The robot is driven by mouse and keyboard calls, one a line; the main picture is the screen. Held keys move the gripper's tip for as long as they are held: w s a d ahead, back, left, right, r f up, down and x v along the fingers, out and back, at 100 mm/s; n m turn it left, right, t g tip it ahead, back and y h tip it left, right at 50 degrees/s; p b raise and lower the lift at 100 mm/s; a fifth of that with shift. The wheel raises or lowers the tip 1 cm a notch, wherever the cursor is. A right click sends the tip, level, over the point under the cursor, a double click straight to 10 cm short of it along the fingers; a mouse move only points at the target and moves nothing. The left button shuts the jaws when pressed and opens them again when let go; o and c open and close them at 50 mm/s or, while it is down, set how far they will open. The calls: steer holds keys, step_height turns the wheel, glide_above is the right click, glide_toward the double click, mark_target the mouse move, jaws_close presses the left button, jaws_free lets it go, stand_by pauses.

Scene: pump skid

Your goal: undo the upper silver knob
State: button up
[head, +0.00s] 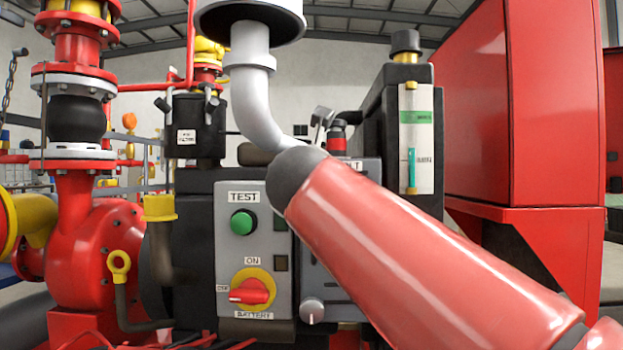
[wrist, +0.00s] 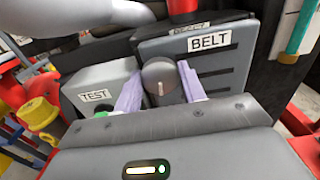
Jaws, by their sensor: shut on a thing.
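The upper silver knob (wrist: 158,76) is a round grey knob on a dark grey panel, left of the BELT label (wrist: 210,40) in the wrist view. A pale line on it points down. My gripper (wrist: 160,84) has its two pale purple fingers on either side of the knob, shut on it. In the head view my red arm hides the knob and gripper. A lower silver knob (head: 312,310) sits at the panel's bottom, apart from my gripper.
Left of the knob is a grey box with a green TEST button (head: 242,222) and a red battery switch (head: 250,292). A pale bent pipe (head: 250,95) hangs above. A gauge plate (head: 416,140) and a red cabinet (head: 535,110) stand right.

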steer(key=shift+f+m+b, duration=0.15)
steer(key=shift+m+b, duration=1.7)
steer(key=shift+m, duration=6.55)
steer(key=shift+f+m+b, duration=0.1)
steer(key=shift+m+b, duration=1.75)
steer(key=shift+m, duration=6.55)
steer(key=o, duration=1)
steer(key=shift+r, duration=0.1)
steer(key=shift+c, duration=0.2)
